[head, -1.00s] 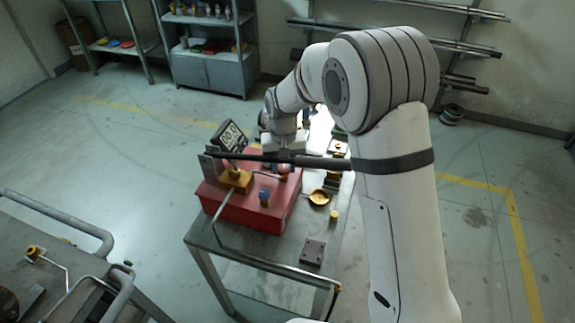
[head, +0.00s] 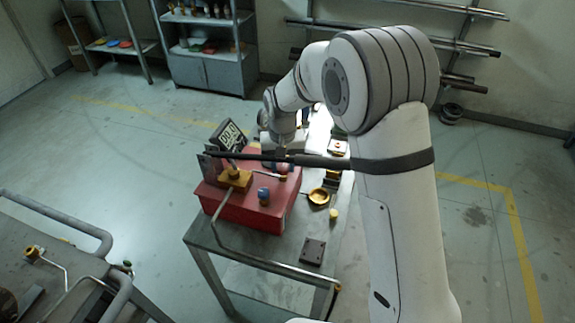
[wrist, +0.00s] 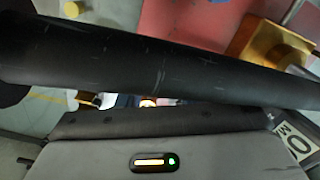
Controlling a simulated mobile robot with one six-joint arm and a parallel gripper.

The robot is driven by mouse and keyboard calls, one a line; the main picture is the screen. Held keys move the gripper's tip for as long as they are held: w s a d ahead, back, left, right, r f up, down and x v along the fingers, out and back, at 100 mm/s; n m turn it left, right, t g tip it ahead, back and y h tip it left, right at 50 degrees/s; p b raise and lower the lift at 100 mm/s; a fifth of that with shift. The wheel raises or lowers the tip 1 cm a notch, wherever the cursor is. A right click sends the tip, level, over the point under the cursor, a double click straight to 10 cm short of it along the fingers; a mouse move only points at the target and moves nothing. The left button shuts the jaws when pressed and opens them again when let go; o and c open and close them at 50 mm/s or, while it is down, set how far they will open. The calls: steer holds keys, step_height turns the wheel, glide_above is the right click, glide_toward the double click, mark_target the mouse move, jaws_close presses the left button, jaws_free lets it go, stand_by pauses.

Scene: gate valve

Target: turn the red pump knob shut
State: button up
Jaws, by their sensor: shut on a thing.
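The red pump knob (head: 283,168) is on the red pump box (head: 243,211), low under the end of my arm in the head view. My gripper (head: 281,158) is at the knob, shut on it. A dark tube crosses in front of this spot and hides much of the fingers and the contact. In the wrist view the same tube covers the middle, and the knob cannot be made out.
On the box are a brass-coloured block (head: 235,180) and a blue knob (head: 264,196). A yellow round dish (head: 319,197) and a dark plate (head: 312,251) lie on the grey table (head: 270,246). Another table with rails (head: 60,245) stands at left. Floor between them is clear.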

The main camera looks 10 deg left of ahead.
mark_target(282, 168)
steer(key=m+b, duration=0.1)
steer(key=m, duration=0.3)
steer(key=shift+a+m+b, duration=0.1)
steer(key=shift+m+b, duration=0.2)
steer(key=shift+b, duration=0.05)
steer(key=shift+w+m+b, duration=0.1)
steer(key=shift+m+b, duration=0.3)
steer(key=shift+m, duration=1.5)
steer(key=o, duration=1)
steer(key=shift+c, duration=0.2)
steer(key=shift+r, duration=0.1)
step_height(282, 168, up, 8)
steer(key=shift+f+b, duration=0.15)
steer(key=shift+b, duration=0.25)
